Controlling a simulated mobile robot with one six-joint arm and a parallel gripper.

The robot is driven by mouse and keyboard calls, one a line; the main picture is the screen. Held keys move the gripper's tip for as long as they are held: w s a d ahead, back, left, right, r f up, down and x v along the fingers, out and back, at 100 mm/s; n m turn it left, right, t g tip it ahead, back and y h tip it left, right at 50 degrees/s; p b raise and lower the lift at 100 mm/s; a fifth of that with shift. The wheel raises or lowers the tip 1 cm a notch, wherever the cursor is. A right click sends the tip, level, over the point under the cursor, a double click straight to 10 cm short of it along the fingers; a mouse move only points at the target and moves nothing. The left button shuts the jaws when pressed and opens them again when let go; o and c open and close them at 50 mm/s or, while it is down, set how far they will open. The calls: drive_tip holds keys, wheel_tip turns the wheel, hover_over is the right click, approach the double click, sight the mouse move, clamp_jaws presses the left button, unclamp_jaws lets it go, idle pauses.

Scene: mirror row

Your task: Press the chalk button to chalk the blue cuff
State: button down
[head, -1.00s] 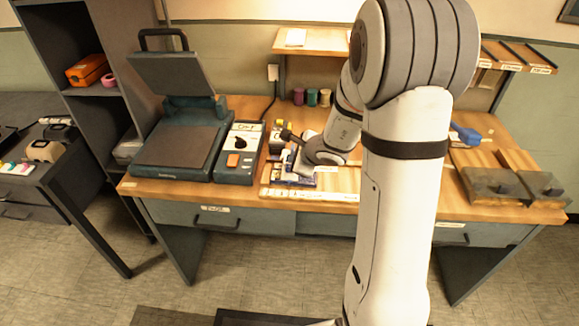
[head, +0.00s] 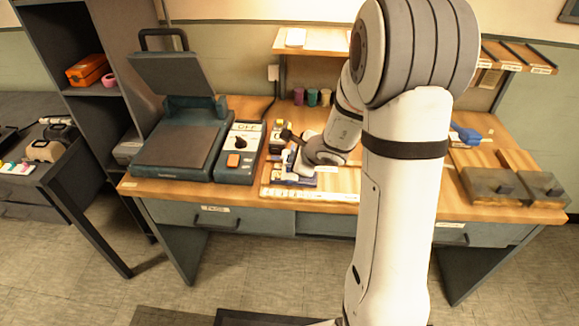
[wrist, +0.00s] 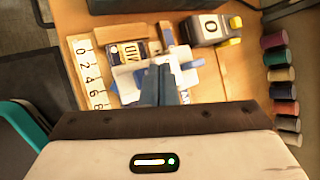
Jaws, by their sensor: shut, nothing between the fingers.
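My gripper (wrist: 163,72) is shut and empty. In the wrist view its fingertips are over a white piece (wrist: 188,68) with blue parts, and I cannot tell whether they touch it. A blue strip (wrist: 165,32) shows just beyond the tips. The fingers hide part of this spot, so I cannot clearly make out the chalk button or the blue cuff. In the head view my arm reaches down to the same spot, and its wrist covers most of it. A blue item (head: 466,134) lies apart at the right of the bench.
A dark box marked 0 (wrist: 208,30) stands close beyond the fingers. A number strip (wrist: 90,75) lies left; spools (wrist: 281,75) stand right. In the head view a press (head: 180,145) and a switch box (head: 240,150) with an orange button stand left. Metal blocks (head: 495,187) lie right.

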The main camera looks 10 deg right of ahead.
drive_tip(key=shift+f, duration=0.15)
drive_tip(key=shift+f+b, duration=0.3)
drive_tip(key=shift+b, duration=0.4)
drive_tip(key=shift+f+b, duration=0.5)
drive_tip(key=shift+b, duration=0.15)
idle(0.5)
drive_tip(key=shift+r, duration=0.1)
drive_tip(key=shift+r+p, duration=0.6)
drive_tip(key=shift+r, duration=0.25)
wheel_tip(320, 180, up, 5)
drive_tip(key=p, duration=0.4)
idle(0.8)
